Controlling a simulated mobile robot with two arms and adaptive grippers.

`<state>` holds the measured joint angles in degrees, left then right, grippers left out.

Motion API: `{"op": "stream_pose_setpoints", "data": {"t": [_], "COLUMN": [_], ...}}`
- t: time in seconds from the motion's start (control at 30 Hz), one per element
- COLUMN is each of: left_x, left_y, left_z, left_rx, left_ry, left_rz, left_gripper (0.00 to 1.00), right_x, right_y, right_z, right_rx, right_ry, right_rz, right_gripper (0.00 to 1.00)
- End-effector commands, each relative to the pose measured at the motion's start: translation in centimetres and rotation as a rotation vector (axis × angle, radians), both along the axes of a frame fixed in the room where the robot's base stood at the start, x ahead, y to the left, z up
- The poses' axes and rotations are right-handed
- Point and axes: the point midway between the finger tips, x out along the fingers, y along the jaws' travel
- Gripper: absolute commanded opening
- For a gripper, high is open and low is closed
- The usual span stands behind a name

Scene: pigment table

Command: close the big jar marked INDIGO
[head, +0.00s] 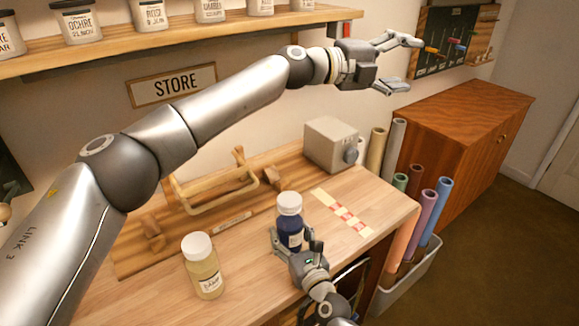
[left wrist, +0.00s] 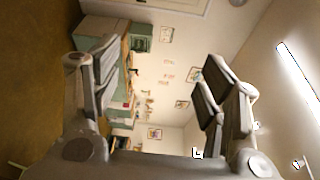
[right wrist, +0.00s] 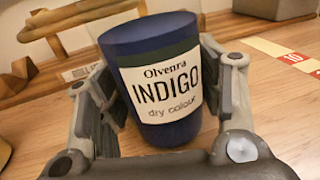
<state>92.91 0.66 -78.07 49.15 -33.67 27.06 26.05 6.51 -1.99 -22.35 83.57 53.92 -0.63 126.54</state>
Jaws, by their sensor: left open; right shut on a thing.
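The INDIGO jar (head: 290,235) stands upright on the table, dark blue with a pale label. My right gripper (head: 296,244) is shut around the jar's body. My left gripper (head: 408,64) is open and empty, raised high and well away from the jar; its spread fingers (left wrist: 158,78) show in the left wrist view.
A white-lidded jar of yellow pigment (head: 204,272) stands left of the INDIGO jar. A wooden carrier (head: 215,190) and a grey box (head: 331,144) stand behind. A red-and-cream strip (head: 343,212) lies on bare table at right. A jar shelf (head: 200,36) hangs above.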

Motion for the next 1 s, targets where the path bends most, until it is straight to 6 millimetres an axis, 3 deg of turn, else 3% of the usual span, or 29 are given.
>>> {"op": "stream_pose_setpoints", "data": {"t": [0.17,0.37,0.57,0.7,1.0], "left_x": [-2.7,-4.8,-5.9,-6.3,-6.5], "left_y": [0.1,2.2,6.5,10.6,19.0], "left_z": [-4.4,-9.9,-14.9,-17.6,-20.0], "left_rx": [0.163,0.392,0.633,0.787,0.974], "left_ry": [0.216,0.488,0.765,0.943,1.196], "left_rz": [-0.094,-0.085,0.064,0.253,0.739], "left_gripper": [0.68,0.68,0.68,0.68,0.68], "right_x": [0.0,0.0,0.0,0.0,0.0], "right_y": [0.0,0.0,0.0,0.0,0.0], "right_z": [0.1,0.1,0.1,0.1,0.1], "right_rx": [0.001,0.001,0.000,0.000,0.001], "right_ry": [-0.002,-0.002,-0.002,-0.002,-0.002], "right_rz": [-0.001,-0.001,-0.001,-0.001,-0.001], "right_gripper": [0.00,0.00,0.00,0.00,0.00]}}
